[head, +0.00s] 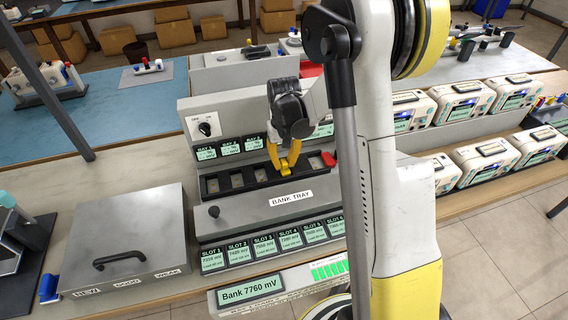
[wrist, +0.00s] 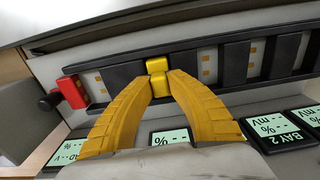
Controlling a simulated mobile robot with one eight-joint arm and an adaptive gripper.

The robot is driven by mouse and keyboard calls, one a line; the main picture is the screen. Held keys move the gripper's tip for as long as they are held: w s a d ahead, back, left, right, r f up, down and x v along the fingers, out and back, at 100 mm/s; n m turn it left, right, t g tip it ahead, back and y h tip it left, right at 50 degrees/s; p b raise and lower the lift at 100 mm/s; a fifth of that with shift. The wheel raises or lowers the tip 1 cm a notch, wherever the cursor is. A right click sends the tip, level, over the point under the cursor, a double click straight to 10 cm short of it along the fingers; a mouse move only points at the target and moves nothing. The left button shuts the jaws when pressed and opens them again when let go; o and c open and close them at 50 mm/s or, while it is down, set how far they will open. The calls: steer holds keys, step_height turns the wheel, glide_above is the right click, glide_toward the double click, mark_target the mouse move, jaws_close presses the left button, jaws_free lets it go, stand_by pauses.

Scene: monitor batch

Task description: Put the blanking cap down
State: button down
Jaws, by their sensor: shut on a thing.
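The blanking cap (head: 285,171) is a small yellow block at the black slotted strip of the bank tray (head: 212,187). My gripper (head: 284,162) comes down from above, its yellow fingers shut on the cap. In the wrist view the fingertips of my gripper (wrist: 158,76) close around the yellow cap (wrist: 157,64), which lies over the black strip (wrist: 205,68). The fingers partly hide the cap, and I cannot tell whether it is fully seated in a slot.
Slot displays (head: 264,245) line the front. A grey lidded box (head: 128,235) stands left. White instruments (head: 460,100) stand right. My arm hides part of the bench.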

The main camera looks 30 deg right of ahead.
mark_target(284, 161)
steer(key=shift+f, duration=0.1)
steer(key=shift+f, duration=0.2)
steer(key=c, duration=1.4)
jaws_free()
steer(key=shift+r, duration=0.1)
step_height(284, 161, up, 12)
steer(key=p, duration=0.5)
steer(key=s+a+r+n+t, duration=0.1)
steer(key=s+a+r+t, duration=0.3)
steer(key=s+a+r, duration=0.45)
steer(key=s+a+r+t, duration=0.1)
steer(key=s, duration=0.2)
steer(key=s+r+n+t, duration=0.1)
steer(key=s, duration=0.3)
steer(key=s+a+r+t, duration=0.1)
steer(key=s+r, duration=0.1)
steer(key=s, duration=0.1)
steer(key=shift+s+a, duration=0.2)
steer(key=shift+a, duration=0.1)
